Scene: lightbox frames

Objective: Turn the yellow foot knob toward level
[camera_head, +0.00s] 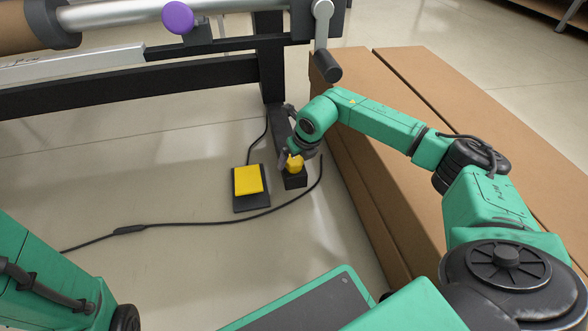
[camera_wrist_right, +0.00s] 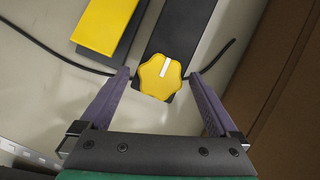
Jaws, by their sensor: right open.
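The yellow foot knob (camera_head: 294,163) sits on a small black block at the end of a black frame foot (camera_head: 280,122). In the right wrist view the lobed knob (camera_wrist_right: 155,84) shows a white mark that points up and slightly right. My right gripper (camera_wrist_right: 160,78) is open, with one purple finger on each side of the knob. A small gap seems to show at each fingertip; I cannot tell whether either touches. In the head view my right gripper (camera_head: 291,156) is small and partly hidden by its own wrist. My left arm shows at the lower left, its gripper out of view.
A yellow pedal (camera_head: 248,180) on a black base lies left of the knob. A black cable (camera_head: 185,222) runs across the floor close by. Long brown cardboard boxes (camera_head: 365,150) stand to the right. A black frame beam (camera_head: 140,83) crosses behind.

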